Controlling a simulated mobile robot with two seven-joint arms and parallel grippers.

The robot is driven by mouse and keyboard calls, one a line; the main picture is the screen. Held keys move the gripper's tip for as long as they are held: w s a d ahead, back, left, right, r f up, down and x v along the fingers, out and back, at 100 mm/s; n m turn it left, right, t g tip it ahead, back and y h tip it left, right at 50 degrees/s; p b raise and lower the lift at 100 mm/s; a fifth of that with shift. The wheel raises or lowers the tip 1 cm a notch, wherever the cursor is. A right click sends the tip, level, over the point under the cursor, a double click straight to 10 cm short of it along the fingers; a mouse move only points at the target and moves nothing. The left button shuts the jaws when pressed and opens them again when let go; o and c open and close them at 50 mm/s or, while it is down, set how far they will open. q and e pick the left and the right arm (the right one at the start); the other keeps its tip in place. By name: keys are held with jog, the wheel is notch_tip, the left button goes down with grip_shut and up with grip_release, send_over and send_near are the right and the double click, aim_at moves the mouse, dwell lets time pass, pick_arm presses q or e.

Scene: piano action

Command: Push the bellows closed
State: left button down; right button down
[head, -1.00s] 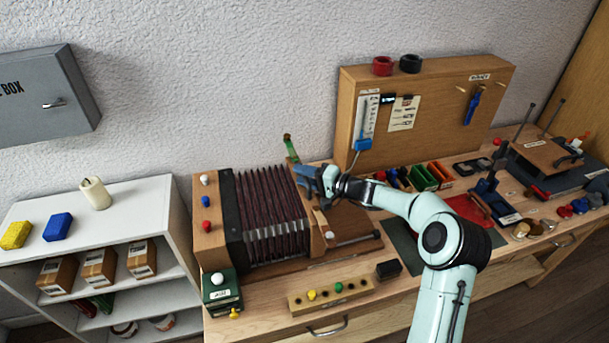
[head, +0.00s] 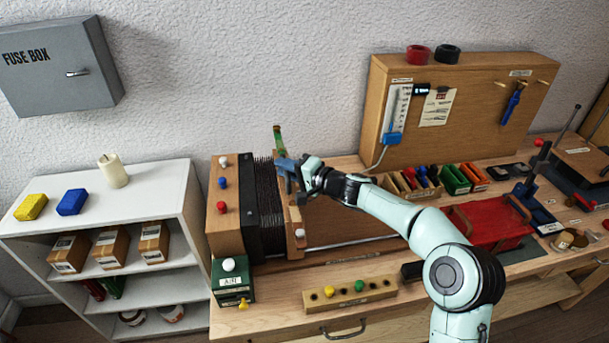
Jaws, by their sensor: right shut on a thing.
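The bellows (head: 268,205) have dark pleats, pressed into a narrow stack. They sit between a wooden end block (head: 225,210) with white, blue and red knobs on the left and a wooden moving board (head: 291,230) on the right. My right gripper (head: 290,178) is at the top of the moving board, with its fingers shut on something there. The gripper hides the held part, perhaps the board's handle. A green-tipped upright piece (head: 278,140) stands just behind the gripper. My left gripper is not in view.
A metal rail (head: 350,244) runs right from the moving board over bare wood. A green box (head: 231,283) with a white knob and a peg block (head: 350,294) stand in front. A tool board (head: 450,110) stands behind my arm. A white shelf (head: 150,195) is at the left.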

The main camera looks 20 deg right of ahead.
jog(key=shift+a+r, duration=0.1)
jog(key=shift+a, duration=0.2)
jog(key=c, duration=1.4)
grip_release()
jog(key=shift+c, duration=0.2)
jog(key=o, duration=0.3)
jog(key=shift+w+a, duration=0.1)
jog(key=shift+s+d, duration=0.2)
jog(key=shift+d, duration=0.1)
jog(key=shift+b+v, duration=2)
jog(key=shift+v, duration=4.35)
jog(key=shift+s+a, duration=0.1)
